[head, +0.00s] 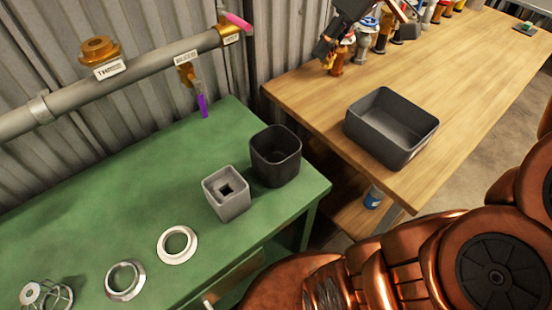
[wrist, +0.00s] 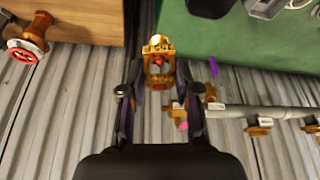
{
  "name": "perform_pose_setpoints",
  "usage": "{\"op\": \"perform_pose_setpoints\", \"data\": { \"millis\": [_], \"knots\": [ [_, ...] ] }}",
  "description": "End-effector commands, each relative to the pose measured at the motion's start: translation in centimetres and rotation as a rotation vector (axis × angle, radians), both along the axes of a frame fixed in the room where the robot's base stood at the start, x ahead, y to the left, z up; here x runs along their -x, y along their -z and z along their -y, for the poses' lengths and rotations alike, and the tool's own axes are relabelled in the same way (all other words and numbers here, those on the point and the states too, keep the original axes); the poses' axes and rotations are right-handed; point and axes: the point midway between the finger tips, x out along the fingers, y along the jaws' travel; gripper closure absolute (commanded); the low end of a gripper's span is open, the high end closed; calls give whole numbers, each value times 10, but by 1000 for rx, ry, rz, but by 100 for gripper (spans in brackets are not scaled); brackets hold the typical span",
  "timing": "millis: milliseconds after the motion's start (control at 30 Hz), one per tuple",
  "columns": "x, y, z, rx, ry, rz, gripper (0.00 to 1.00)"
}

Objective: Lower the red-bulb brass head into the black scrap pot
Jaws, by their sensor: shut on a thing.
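The red-bulb brass head (wrist: 158,67) is between the fingers of my gripper (wrist: 158,88) in the wrist view, with red showing inside its brass frame. My gripper is shut on it. In the head view my gripper (head: 326,50) is at the top, by the back left corner of the wooden bench; the head is hard to tell from the brass items there. The black scrap pot (head: 262,153) stands upright and open on the green bench, lower and left of my gripper. It shows partly at the top of the wrist view (wrist: 208,8).
A grey block with a square hole (head: 226,204) stands beside the pot. Pale rings (head: 164,246) lie on the green bench (head: 110,215). A pipe with brass fittings (head: 150,70) runs along the wall behind. A dark open bin (head: 380,149) and several brass valves occupy the wooden bench (head: 455,90).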

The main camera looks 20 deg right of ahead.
Motion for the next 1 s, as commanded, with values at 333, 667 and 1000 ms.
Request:
{"op": "perform_pose_setpoints", "data": {
  "millis": [333,667,1000],
  "knots": [
    [9,41,-41,1,-3,-1,100],
    [16,77,-77,2,-2,-1,100],
    [21,105,-106,1,-2,0,100]
  ]
}}
